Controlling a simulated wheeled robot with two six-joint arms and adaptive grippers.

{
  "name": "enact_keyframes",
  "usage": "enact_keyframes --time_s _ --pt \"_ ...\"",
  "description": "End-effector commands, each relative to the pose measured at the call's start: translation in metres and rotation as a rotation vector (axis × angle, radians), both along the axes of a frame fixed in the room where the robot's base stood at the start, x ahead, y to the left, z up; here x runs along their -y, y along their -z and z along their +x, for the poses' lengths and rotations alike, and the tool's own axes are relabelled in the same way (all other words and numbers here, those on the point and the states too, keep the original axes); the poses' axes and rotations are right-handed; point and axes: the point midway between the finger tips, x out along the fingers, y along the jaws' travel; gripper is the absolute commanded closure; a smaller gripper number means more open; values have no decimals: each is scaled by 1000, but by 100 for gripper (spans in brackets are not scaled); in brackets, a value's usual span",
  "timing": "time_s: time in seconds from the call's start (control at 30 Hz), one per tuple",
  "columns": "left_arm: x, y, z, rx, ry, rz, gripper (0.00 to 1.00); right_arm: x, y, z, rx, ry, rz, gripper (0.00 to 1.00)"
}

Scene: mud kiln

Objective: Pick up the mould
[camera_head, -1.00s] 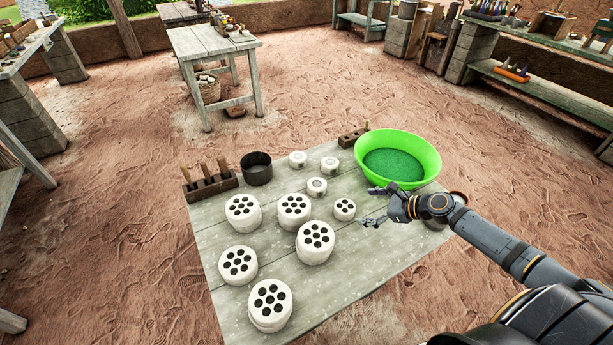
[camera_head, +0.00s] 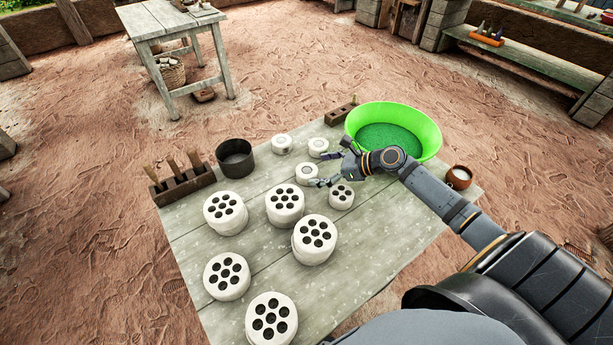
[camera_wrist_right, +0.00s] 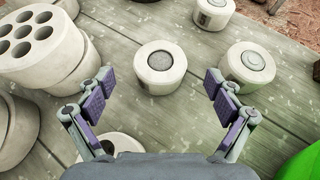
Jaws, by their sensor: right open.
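Three small white round moulds, each with a grey disc on top, stand near the back of the table. The nearest mould (camera_head: 307,171) lies just beyond my right gripper (camera_head: 328,169). In the right wrist view this mould (camera_wrist_right: 160,67) is centred ahead of the gap between the open fingers (camera_wrist_right: 159,82), with no finger seen touching it. The second mould (camera_head: 318,147) also shows right of the fingers in the wrist view (camera_wrist_right: 251,65). The third mould (camera_head: 281,143) is farther back. My left gripper is out of view.
Several larger white cylinders with holes (camera_head: 314,238) fill the table's front left. A smaller holed one (camera_head: 342,196) stands close to my gripper. A green basin (camera_head: 420,122) is right, a dark pot (camera_head: 235,157) and wooden tool holder (camera_head: 183,185) left.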

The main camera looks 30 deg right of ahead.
Motion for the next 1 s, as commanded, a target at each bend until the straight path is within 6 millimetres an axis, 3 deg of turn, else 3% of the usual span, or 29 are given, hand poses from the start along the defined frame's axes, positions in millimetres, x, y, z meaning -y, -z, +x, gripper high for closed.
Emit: enact_keyframes --time_s 0.13,0.4,0.67,1.0 --pt "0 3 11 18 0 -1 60 -6 6 7 4 0 5 8" --pt "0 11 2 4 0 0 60 -28 25 33 2 0 2 8" --pt "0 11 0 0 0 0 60 -29 26 34 1 0 -1 9" --pt "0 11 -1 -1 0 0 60 -29 26 34 1 0 -1 55"
